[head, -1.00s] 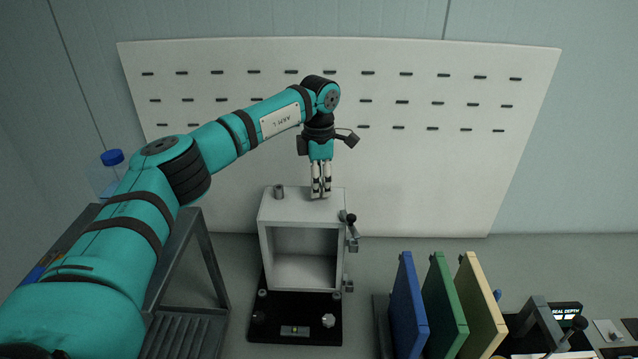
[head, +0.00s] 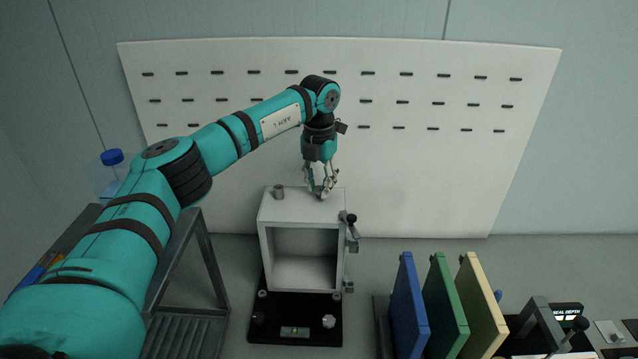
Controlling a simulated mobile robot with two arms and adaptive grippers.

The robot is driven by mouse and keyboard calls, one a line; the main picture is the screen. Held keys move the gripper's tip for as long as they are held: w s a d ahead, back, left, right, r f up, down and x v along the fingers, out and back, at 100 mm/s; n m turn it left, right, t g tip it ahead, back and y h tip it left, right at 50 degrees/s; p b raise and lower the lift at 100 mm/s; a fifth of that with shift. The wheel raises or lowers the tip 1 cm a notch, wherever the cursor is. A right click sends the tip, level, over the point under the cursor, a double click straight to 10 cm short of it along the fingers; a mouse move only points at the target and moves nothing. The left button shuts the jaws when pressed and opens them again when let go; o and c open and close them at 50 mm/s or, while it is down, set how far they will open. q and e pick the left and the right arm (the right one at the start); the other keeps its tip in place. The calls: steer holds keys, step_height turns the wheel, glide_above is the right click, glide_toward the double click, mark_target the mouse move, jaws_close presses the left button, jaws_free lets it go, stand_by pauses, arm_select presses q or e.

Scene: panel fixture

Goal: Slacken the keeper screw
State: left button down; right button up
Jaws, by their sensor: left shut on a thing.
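A pale grey box (head: 264,250) with an open front stands upright on a black base plate (head: 290,335). My left gripper (head: 322,193) points down at the right part of the box's top, its fingers shut on what I take to be the keeper screw. The screw is mostly hidden between the fingertips. My right gripper is not in view.
A black-knobbed latch (head: 351,225) sits on the box's right side. Blue (head: 408,310), green (head: 446,305) and yellow (head: 482,305) panels stand to the right. A slotted white board (head: 430,170) is behind. A dark frame (head: 205,265) stands left.

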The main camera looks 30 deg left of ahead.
arm_select(q)
steer(key=n, duration=0.4)
steer(key=shift+n, duration=0.3)
steer(key=n, duration=0.3)
steer(key=shift+n, duration=0.4)
steer(key=n, duration=0.4)
steer(key=shift+n, duration=1.8)
steer(key=shift+r, duration=0.1)
steer(key=c, duration=1.1)
jaws_free()
